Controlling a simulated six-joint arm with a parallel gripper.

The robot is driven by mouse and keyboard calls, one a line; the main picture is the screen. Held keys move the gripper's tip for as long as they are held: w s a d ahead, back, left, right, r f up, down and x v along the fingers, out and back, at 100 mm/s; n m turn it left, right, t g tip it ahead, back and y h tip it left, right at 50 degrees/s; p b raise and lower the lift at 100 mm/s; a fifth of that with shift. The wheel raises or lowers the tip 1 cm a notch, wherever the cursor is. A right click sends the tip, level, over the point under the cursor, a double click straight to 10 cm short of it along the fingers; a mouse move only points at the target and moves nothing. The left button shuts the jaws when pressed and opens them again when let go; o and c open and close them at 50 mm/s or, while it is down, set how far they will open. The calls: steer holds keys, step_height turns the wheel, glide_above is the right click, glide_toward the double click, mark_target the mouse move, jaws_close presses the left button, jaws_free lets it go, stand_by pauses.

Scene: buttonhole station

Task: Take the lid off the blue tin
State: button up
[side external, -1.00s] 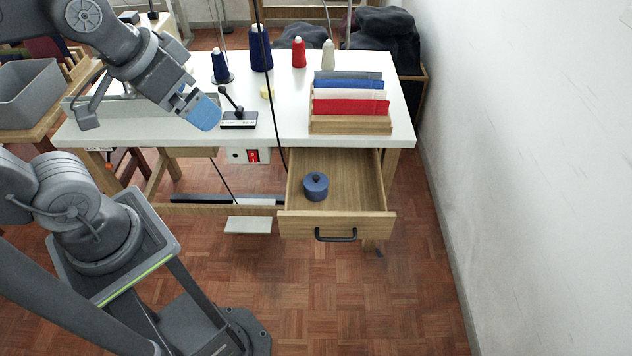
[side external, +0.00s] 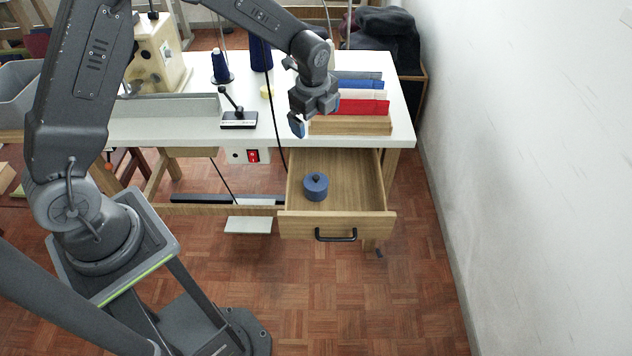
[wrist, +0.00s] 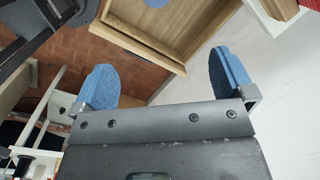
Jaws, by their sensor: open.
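The blue tin (side external: 316,191) stands upright in the open wooden drawer (side external: 350,200), toward its left side. Its blue lid, with a dark knob (side external: 316,177) on top, is on it. My gripper (side external: 298,124) is above and behind the tin, over the table's front edge, apart from it. In the wrist view my gripper (wrist: 165,85) has its two blue fingertips wide apart with nothing between them. A small part of the blue tin (wrist: 157,2) shows at the top edge of the wrist view.
The white table (side external: 190,130) stands behind the drawer. On it are a rack of folded cloths (side external: 350,126), a small black lever device (side external: 239,120), blue thread spools (side external: 221,68) and a beige machine (side external: 160,55). A dark cable hangs left of the drawer.

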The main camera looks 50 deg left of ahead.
step_height(320, 180, down, 11)
steer(key=w+m+g, duration=0.1)
steer(key=w+m, duration=0.1)
steer(key=m, duration=0.2)
glide_above(316, 176)
steer(key=d, duration=0.1)
steer(key=shift+m, duration=0.4)
steer(key=f, duration=0.7)
steer(key=shift+s+d+f, duration=0.15)
steer(key=shift+d+f, duration=0.05)
steer(key=shift+f, duration=0.2)
steer(key=shift+a+f, duration=0.2)
steer(key=shift+f, duration=0.85)
steer(key=shift+a+f, duration=0.25)
steer(key=shift+f, duration=0.85)
steer(key=shift+a+f, duration=0.2)
steer(key=shift+f, duration=0.85)
steer(key=shift+c, duration=0.4)
steer(key=c, duration=0.7)
